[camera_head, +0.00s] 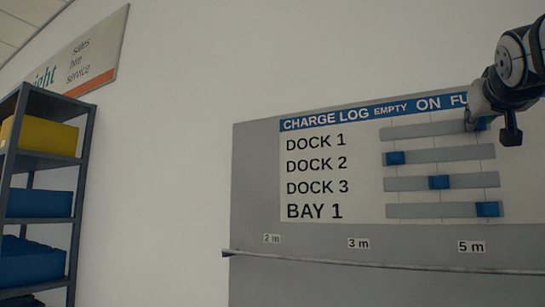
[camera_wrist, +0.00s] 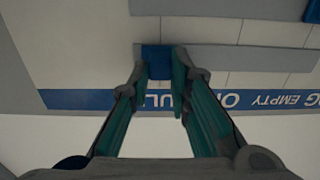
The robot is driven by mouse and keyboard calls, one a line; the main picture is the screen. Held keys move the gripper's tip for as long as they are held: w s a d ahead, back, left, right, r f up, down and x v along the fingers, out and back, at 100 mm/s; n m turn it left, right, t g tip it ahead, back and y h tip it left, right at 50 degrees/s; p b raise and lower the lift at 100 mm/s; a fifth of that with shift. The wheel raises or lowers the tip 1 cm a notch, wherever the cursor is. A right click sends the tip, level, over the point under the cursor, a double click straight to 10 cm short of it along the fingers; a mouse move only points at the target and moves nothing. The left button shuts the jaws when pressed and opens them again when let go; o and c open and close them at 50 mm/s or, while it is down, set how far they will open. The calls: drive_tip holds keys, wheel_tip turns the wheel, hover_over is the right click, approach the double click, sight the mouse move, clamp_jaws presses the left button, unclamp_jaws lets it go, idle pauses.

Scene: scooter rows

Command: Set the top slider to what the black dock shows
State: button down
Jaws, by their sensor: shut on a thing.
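The charge log board hangs on the wall with slider rows for DOCK 1, DOCK 2, DOCK 3 and BAY 1 under EMPTY, ON and FULL. The top slider's track (camera_head: 425,130) is beside DOCK 1. Its blue knob (camera_wrist: 157,61) is at the FULL end, between my fingertips in the upside-down wrist view. My gripper (camera_wrist: 158,72) is shut on this knob. In the head view my gripper (camera_head: 477,115) covers most of the knob. The black dock is not in view.
The DOCK 2 knob (camera_head: 396,158) is at EMPTY, the DOCK 3 knob (camera_head: 439,182) at ON and the BAY 1 knob (camera_head: 488,209) at FULL. A thin rail (camera_head: 380,264) runs below. A shelf (camera_head: 85,150) with yellow and blue bins stands at left.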

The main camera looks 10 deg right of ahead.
drive_tip(key=c, duration=1.5)
unclamp_jaws()
drive_tip(key=shift+s+d, duration=0.15)
drive_tip(key=shift+d, duration=0.1)
drive_tip(key=shift+a, duration=0.1)
drive_tip(key=v, duration=1.2)
drive_tip(key=shift+f, duration=0.15)
drive_tip(key=w+a+f+n+g+y+p, duration=0.2)
drive_tip(key=a+f+y, duration=0.3)
drive_tip(key=f, duration=0.9)
drive_tip(key=s+a+f+n+g+y+p, duration=0.1)
drive_tip(key=s+a+f+g, duration=0.2)
drive_tip(key=f, duration=0.6)
drive_tip(key=s+a+f+n+g+y+p, duration=0.1)
drive_tip(key=s+a+f+n+g+y, duration=0.1)
drive_tip(key=s+a+f, duration=0.5)
drive_tip(key=s+a+f+n+g+y+p, duration=0.1)
drive_tip(key=s+a+f, duration=0.4)
drive_tip(key=f, duration=0.8)
drive_tip(key=shift+a+f+n+g+y, duration=0.1)
drive_tip(key=shift+a+n+g+y, duration=0.25)
drive_tip(key=shift+g, duration=0.35)
drive_tip(key=shift+a+f+n+g+y, duration=0.15)
drive_tip(key=shift+a+g, duration=0.3)
drive_tip(key=shift+g, duration=0.25)
